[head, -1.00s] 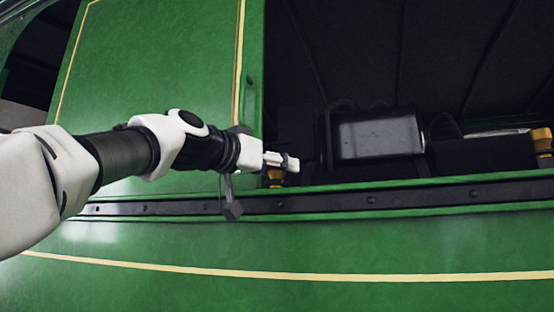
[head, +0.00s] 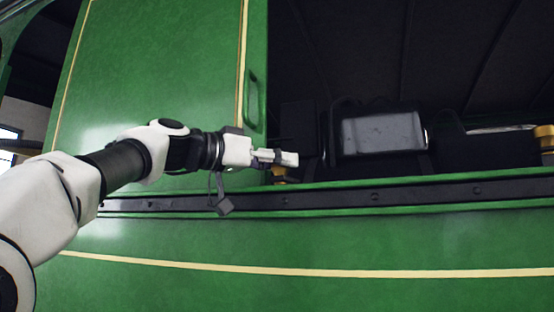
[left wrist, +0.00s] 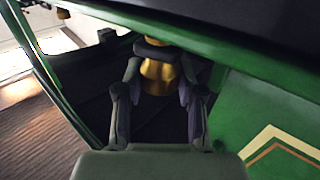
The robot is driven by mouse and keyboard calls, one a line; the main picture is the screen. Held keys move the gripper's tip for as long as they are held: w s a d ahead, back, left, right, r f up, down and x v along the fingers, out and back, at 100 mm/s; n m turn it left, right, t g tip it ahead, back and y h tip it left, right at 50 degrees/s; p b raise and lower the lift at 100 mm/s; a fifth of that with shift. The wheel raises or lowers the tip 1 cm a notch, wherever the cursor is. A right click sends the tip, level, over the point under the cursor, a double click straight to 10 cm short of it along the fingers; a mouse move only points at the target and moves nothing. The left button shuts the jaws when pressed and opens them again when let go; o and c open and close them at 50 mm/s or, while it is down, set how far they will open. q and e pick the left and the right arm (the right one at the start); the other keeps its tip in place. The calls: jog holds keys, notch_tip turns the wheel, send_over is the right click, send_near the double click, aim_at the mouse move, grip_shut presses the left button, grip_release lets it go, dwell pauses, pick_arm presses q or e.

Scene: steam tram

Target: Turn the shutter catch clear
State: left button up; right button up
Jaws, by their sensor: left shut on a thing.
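The brass shutter catch (head: 279,173) sits at the sill by the right edge of the green shutter (head: 170,80), mostly hidden behind my left gripper (head: 290,158). In the left wrist view the catch (left wrist: 158,76) has a dark collar on top and stands between the two fingers of my left gripper (left wrist: 158,98). The gripper is shut on it. The catch's exact turn is hard to tell. My right gripper is in neither view.
A dark riveted rail (head: 330,197) runs along the sill. A dark box with a pale front (head: 382,133) stands inside the opening. Another brass fitting (head: 545,135) is at the far right.

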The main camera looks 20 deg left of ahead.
pick_arm(q)
jog(key=shift+w+m+g+h+p, duration=0.1)
jog(key=shift+m+g+h+p, duration=0.6)
jog(key=shift+m+g+h, duration=0.25)
jog(key=shift+m+g+h+p, duration=0.35)
jog(key=shift+g+h, duration=0.1)
jog(key=shift+g, duration=0.1)
jog(key=shift+f, duration=0.1)
jog(key=o, duration=0.9)
jog(key=shift+d, duration=0.25)
